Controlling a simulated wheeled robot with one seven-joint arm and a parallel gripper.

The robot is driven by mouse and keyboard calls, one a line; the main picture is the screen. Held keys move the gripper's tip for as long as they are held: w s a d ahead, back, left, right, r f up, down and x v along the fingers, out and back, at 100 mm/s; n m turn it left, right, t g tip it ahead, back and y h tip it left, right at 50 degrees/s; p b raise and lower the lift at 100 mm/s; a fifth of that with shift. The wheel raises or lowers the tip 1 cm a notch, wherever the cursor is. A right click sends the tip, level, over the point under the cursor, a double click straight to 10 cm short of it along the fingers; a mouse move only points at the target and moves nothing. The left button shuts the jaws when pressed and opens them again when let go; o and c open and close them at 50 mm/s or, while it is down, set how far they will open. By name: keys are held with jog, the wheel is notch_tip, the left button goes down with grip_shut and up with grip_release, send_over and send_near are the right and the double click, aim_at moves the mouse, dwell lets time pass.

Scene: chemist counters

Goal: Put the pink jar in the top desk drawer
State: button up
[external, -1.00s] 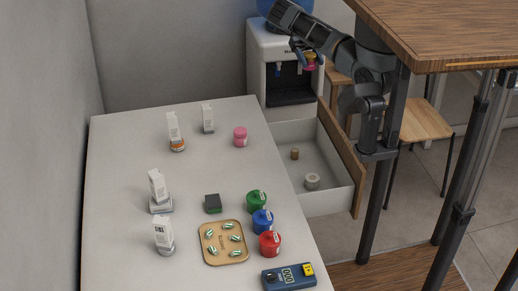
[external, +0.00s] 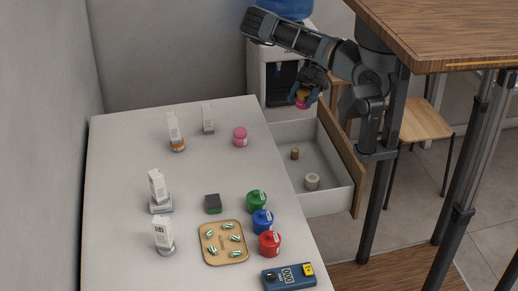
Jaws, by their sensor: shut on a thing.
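My gripper (external: 304,92) is shut on a small pink jar with a yellow-orange part (external: 302,103). It holds this jar in the air; in the picture it is above the far end of the open drawer. Its fingers partly cover the held jar. Another pink jar (external: 240,137) stands upright on the desk, near its far right edge. The top desk drawer (external: 325,203) is pulled out at the desk's right side. Inside it are a small brown cylinder (external: 295,154) and a whitish round thing (external: 312,181).
Several white boxes and bottles stand on the desk's left half (external: 120,200). Green (external: 257,201), blue (external: 262,221) and red (external: 270,244) jars line the right edge. A water dispenser (external: 270,72) stands behind the drawer. The drawer's middle is clear.

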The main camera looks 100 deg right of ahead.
aim_at(297, 100)
jog(key=shift+m+t+h, duration=0.3)
jog(key=shift+m, duration=0.1)
jog(key=w+a, duration=0.1)
jog(key=w+a+r, duration=0.1)
jog(key=a, duration=0.1)
jog(key=shift+w+a+r, duration=0.2)
jog(key=shift+w+r, duration=0.1)
jog(key=shift+w, duration=0.1)
jog(key=shift+s+d+f+b, duration=0.1)
jog(key=shift+f+b, duration=0.25)
jog(key=shift+f, duration=8.8)
jog(key=shift+s+d+f+b, duration=0.1)
jog(key=shift+f+b, duration=0.2)
jog(key=shift+f, duration=8.85)
jog(key=shift+f+b, duration=0.3)
jog(key=shift+b, duration=0.1)
jog(key=shift+f+b, duration=0.3)
jog(key=shift+b, duration=0.05)
jog(key=o, duration=1.1)
jog(key=shift+r, duration=0.1)
